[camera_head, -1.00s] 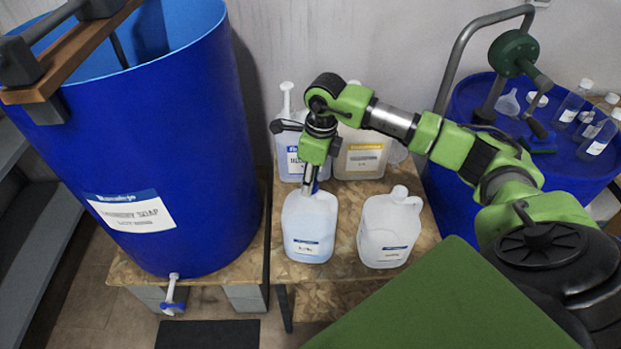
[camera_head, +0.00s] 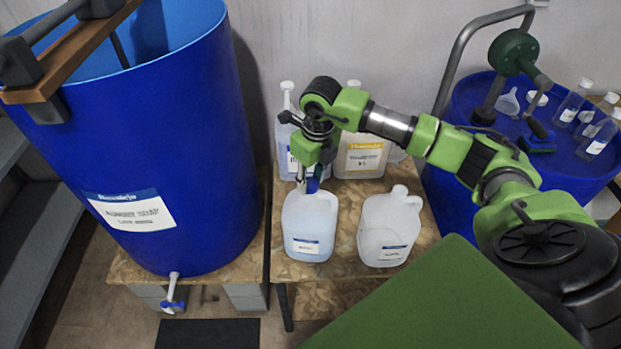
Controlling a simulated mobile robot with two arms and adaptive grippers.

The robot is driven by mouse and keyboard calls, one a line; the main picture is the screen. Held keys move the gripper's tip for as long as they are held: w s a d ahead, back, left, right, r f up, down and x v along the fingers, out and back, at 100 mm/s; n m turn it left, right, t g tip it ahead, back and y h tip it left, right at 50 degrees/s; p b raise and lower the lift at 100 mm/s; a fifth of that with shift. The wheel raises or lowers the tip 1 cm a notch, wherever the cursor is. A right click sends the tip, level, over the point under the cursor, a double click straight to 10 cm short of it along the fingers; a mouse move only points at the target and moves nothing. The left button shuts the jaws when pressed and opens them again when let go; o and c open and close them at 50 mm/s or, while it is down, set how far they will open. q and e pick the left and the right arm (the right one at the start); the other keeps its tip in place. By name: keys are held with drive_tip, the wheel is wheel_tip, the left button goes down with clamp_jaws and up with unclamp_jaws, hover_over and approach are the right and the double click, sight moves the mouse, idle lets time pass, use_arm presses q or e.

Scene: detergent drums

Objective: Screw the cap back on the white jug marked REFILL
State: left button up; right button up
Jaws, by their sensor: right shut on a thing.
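A white, translucent jug (camera_head: 309,229) stands upright at the front of the wooden stand, with a small label whose words are too small to read. My right gripper (camera_head: 308,185) points down over the top of this jug. It is shut on a small blue cap (camera_head: 313,186) at the jug's mouth. The fingers partly hide the cap and neck, so I cannot tell how the cap sits on the thread. A second white jug (camera_head: 388,230) with a white cap stands to its right. My left gripper is out of view.
A big blue drum (camera_head: 170,130) with a tap (camera_head: 172,292) stands at left. At right, a blue drum (camera_head: 470,115) carries a hand pump and several small bottles. The wooden stand (camera_head: 345,270) is bare in front.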

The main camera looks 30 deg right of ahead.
drive_tip(key=o, duration=0.5)
drive_tip(key=shift+s+f, duration=0.15)
drive_tip(key=shift+c, duration=0.2)
drive_tip(key=shift+r, duration=0.3)
drive_tip(key=shift+f+n+b, duration=0.1)
drive_tip(key=shift+n+b, duration=0.4)
drive_tip(key=shift+n, duration=0.2)
drive_tip(key=shift+w+n+b, duration=0.2)
drive_tip(key=shift+n+b, duration=0.4)
drive_tip(key=shift+n, duration=0.6)
drive_tip(key=shift+n+y+b, duration=0.3)
drive_tip(key=shift+n+b, duration=0.05)
drive_tip(key=shift+n, duration=0.65)
